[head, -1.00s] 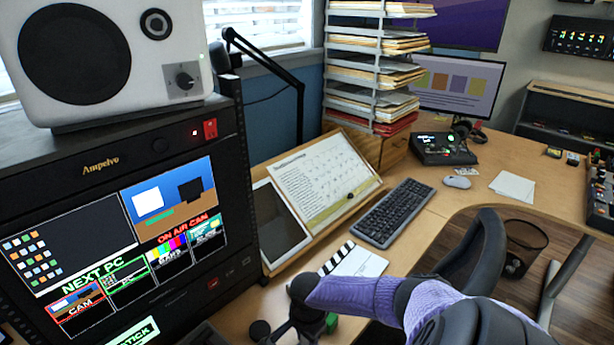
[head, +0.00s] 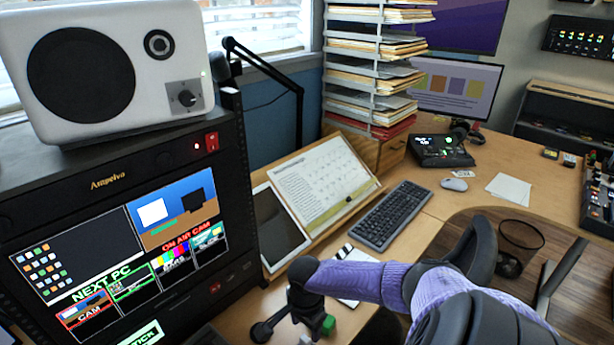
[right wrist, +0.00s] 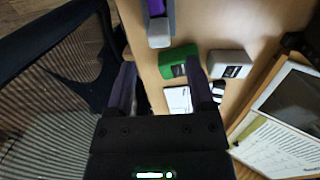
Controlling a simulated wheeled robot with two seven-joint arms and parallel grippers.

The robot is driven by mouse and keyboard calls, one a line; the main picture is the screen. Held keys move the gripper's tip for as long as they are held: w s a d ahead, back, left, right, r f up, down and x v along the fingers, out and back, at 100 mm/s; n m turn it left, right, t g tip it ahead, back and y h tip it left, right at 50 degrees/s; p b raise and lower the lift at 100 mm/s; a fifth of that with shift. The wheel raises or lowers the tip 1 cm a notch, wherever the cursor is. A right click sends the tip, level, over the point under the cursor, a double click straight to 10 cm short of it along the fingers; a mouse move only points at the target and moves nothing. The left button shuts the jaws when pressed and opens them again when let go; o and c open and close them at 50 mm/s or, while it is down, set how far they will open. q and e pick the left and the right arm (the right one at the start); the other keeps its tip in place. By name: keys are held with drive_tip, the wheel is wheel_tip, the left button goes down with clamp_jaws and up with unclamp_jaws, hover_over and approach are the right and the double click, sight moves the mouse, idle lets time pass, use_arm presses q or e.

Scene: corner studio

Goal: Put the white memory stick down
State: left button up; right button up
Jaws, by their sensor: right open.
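A whitish block with a dark label, which looks like the white memory stick (right wrist: 230,64), lies on the wooden desk in the right wrist view. A green block (right wrist: 180,60) with a similar label lies beside it, partly behind a fingertip; its green also shows in the head view (head: 328,325). My right gripper (right wrist: 160,66) is open with nothing between its purple fingers; the whitish block is outside them, to the right. In the head view my right gripper (head: 300,305) is over the near desk, its fingers mostly hidden.
A clapperboard (head: 349,254) lies partly under my right arm. The tilted document board (head: 322,185), keyboard (head: 390,215) and monitor rack (head: 130,200) stand around it. A chair (right wrist: 55,85) is close to my right gripper.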

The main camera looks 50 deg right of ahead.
sight(306, 339)
use_arm(q)
drive_tip(key=r+p, duration=0.1)
drive_tip(key=r, duration=0.1)
drive_tip(key=shift+w+d+r+p, duration=0.15)
drive_tip(key=shift+d+r+p, duration=0.05)
drive_tip(key=shift+r+p, duration=0.2)
use_arm(e)
wheel_tip(306, 339, up, 6)
drive_tip(key=shift+f, duration=0.1)
use_arm(q)
drive_tip(key=shift+w+a, duration=0.15)
drive_tip(key=shift+a, duration=0.05)
use_arm(e)
drive_tip(key=shift+a, duration=0.1)
